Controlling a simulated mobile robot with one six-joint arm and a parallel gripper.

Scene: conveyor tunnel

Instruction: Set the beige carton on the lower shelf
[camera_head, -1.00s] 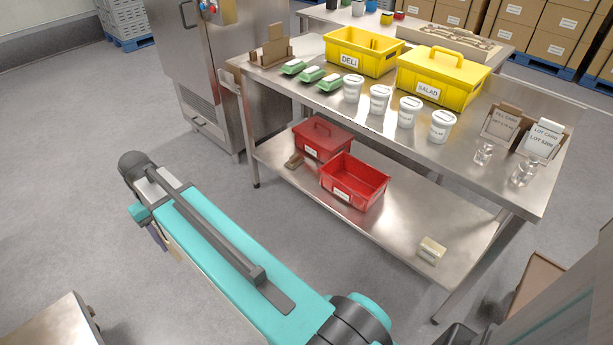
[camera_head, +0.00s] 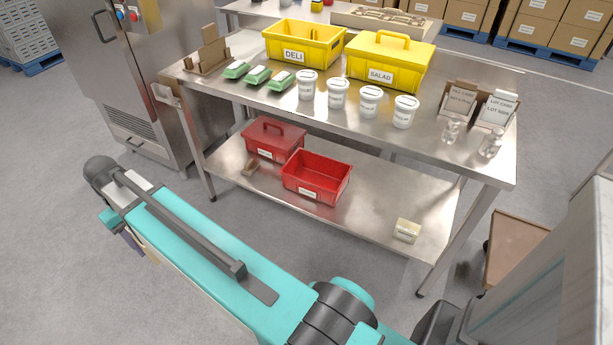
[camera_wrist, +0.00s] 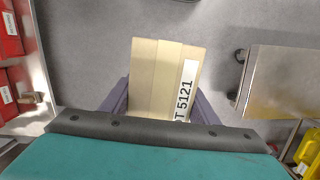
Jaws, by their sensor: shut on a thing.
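A beige carton (camera_wrist: 158,75) with a white label reading "T 5121" sits between the dark fingers of my gripper (camera_wrist: 160,98) in the wrist view. My gripper is shut on it, with bare floor behind it. In the head view my arm reaches to the left, and the gripper and held carton are mostly hidden below it. The lower shelf (camera_head: 365,215) is the steel level under the long table; its edge also shows at the left of the wrist view (camera_wrist: 35,65). My gripper is apart from the shelf.
On the lower shelf stand a closed red box (camera_head: 273,138), an open red bin (camera_head: 316,176), a small brown item (camera_head: 250,167) and a small cream carton (camera_head: 407,230). Shelf between bin and cream carton is clear. The tabletop (camera_head: 330,115) above and its legs bound the shelf.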

